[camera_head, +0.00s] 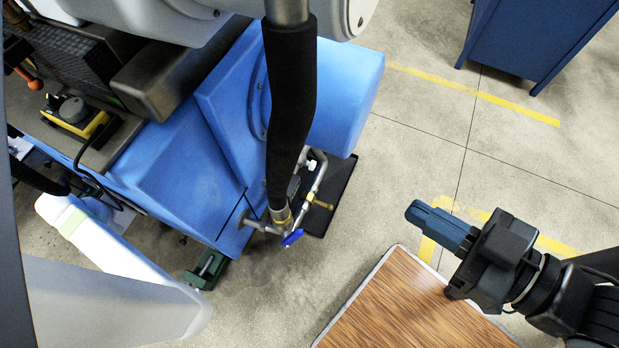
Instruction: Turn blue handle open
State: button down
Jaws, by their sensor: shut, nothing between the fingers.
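The blue handle (292,238) is a small lever on the metal pipe valve (277,222) at the lower middle. The valve sits at the bottom end of a thick black hose (290,110), beside the blue machine. My gripper (410,210) is at the right, with its blue fingers pointing left toward the valve. The fingers are together, with nothing between them. A clear gap lies between the fingertips and the blue handle. Nothing covers the handle, but it is small in this view.
The blue grinder body (215,130) fills the left and centre. A wooden tabletop (400,310) lies below my gripper. A brass-coloured valve lever (322,205) is on the nearby pipe. A blue cabinet (535,40) stands at the top right. Bare floor lies between.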

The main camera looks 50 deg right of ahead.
jog(key=w+d+f+n+t+y+b, duration=0.1)
jog(key=w+d+f+n+y+b, duration=0.3)
jog(key=f+b, duration=0.65)
jog(key=w+d+f+n+y+b, duration=0.1)
jog(key=d+f+n+y+b, duration=0.15)
jog(key=f+n+b, duration=0.9)
jog(key=w+d+f+n+t+y+b, duration=0.1)
jog(key=w+d+f+y+b, duration=0.2)
jog(key=f, duration=1.4)
jog(key=n+g+y+b, duration=0.3)
jog(key=n+y+b, duration=0.5)
jog(key=n+b, duration=0.6)
send_near(292, 238)
jog(key=w+a+m, duration=0.1)
jog(key=w+a+m+b, duration=0.1)
jog(key=w, duration=0.1)
jog(key=shift+a+r+m, duration=0.15)
jog(key=shift+r+m, duration=0.1)
jog(key=shift+r, duration=0.1)
